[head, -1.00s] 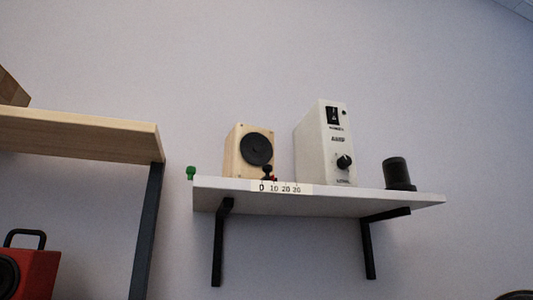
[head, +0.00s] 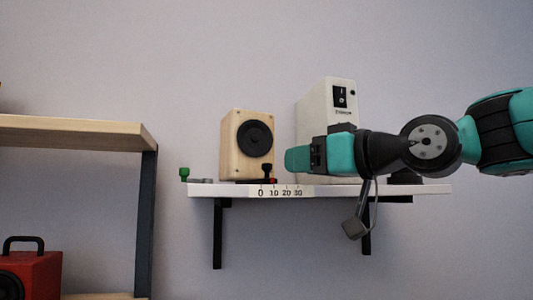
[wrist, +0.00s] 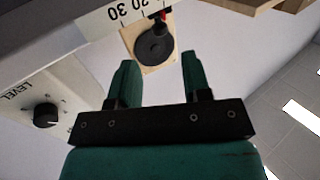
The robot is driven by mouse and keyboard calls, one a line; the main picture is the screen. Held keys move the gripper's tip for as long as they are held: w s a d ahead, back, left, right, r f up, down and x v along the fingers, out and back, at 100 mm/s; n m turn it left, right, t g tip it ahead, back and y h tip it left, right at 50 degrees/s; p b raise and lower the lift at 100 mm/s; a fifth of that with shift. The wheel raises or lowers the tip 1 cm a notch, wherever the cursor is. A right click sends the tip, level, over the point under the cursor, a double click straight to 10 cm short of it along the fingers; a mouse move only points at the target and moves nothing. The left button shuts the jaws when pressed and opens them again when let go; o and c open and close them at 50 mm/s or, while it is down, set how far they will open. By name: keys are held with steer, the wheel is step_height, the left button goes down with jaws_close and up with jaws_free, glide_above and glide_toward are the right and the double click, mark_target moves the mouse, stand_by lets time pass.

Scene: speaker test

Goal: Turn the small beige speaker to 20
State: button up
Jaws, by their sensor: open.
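The small beige speaker (head: 240,155) stands on the white shelf, its black round cone facing front and slightly right. It also shows in the wrist view (wrist: 132,38), beyond my fingertips. A short black peg (head: 267,168) with a red piece (head: 273,181) stands at its foot, behind a white scale strip (head: 281,192) marked 0, 10, 20, 30. The peg appears near the 0 and 10 marks; its exact reading cannot be told. My gripper (head: 288,160) is open and empty, right of the speaker and apart from it. Its two green fingers (wrist: 160,68) show in the wrist view.
A tall white device (head: 313,130) stands behind my gripper, with a LEVEL knob (wrist: 46,115) in the wrist view. A green knob (head: 184,173) sits at the shelf's left end. A wooden shelf (head: 75,132) and red speaker (head: 40,275) are at left.

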mark_target(271, 165)
steer(key=p+x, duration=0.3)
steer(key=x, duration=0.5)
steer(key=shift+w+a, duration=0.25)
jaws_close()
